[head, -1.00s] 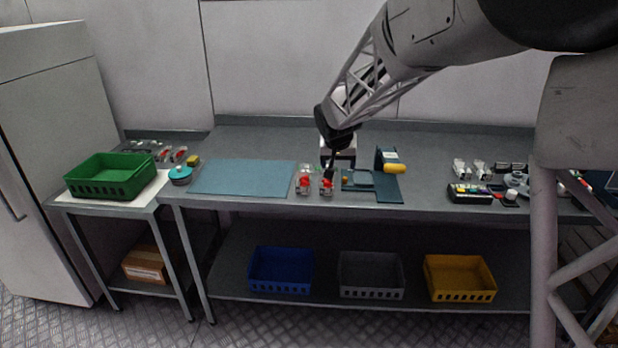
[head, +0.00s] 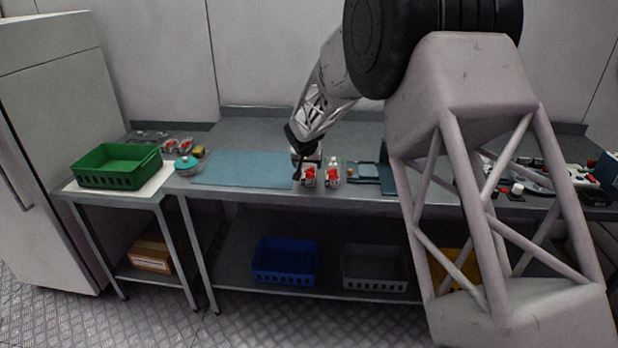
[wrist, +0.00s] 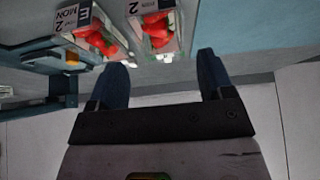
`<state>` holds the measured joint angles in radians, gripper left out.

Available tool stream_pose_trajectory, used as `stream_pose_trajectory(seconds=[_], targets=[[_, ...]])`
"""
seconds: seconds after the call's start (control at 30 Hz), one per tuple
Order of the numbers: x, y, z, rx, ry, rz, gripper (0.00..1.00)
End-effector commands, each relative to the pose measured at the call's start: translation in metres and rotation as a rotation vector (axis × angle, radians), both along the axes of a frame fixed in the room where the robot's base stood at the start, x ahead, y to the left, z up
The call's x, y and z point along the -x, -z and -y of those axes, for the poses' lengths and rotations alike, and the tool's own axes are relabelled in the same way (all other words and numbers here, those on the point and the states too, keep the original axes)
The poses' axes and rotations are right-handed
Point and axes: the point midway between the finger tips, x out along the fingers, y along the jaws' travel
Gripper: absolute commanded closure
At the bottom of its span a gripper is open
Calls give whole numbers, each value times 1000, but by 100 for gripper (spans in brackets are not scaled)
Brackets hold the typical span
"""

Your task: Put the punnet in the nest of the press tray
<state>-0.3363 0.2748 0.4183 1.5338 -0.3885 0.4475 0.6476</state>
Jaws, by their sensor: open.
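Two clear punnets of red berries stand side by side on the bench: a left punnet (head: 309,177) and a right punnet (head: 332,176). In the wrist view they are swapped, at the top: one punnet (wrist: 157,27) in the middle and one (wrist: 92,34) to the left, both with "MON 2" labels. The blue-grey press tray (head: 364,172) is right of them, partly hidden by my arm; it also shows in the wrist view (wrist: 48,88). My gripper (wrist: 161,78) is open, nothing between its fingers. In the head view it is just behind and left of the left punnet.
A blue mat (head: 240,170) lies left of the punnets, mostly bare. A teal-lidded bowl (head: 187,167) and a green crate (head: 117,167) are farther left. Blue (head: 286,262) and grey (head: 374,268) crates sit on the lower shelf. My arm covers much of the right bench.

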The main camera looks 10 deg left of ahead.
Motion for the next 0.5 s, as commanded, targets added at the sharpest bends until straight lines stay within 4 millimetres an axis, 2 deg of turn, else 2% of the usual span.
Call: stream_pose_trajectory(seconds=[0.2, 0.5], targets=[[-1, 2, 0, 0, 0, -1, 26], [-11, 19, 0, 0, 0, 0, 26]])
